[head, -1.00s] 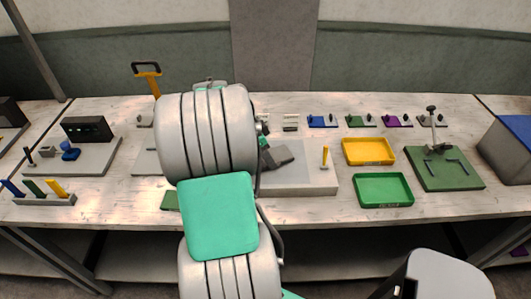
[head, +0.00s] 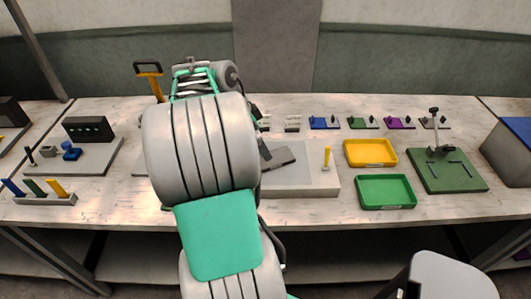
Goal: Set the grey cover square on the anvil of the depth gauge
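A green plate (head: 462,181) at the right carries a stand (head: 433,128) with a dark knob on top and two short dark bars; it looks like the depth gauge, but I cannot make out its anvil. A small grey piece (head: 443,123) lies behind that stand, in line with the coloured ones; I cannot tell whether it is the grey cover. My arm fills the middle left of the head view. My gripper's fingers are hidden behind the arm, so I cannot see what they hold.
Yellow (head: 370,153) and green (head: 385,191) trays stand right of a pale block (head: 310,182) with a dark grey part (head: 279,157) on it. Blue (head: 323,123), green (head: 362,123) and purple (head: 399,123) pieces line the back. A grey fixture (head: 98,160) stands left.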

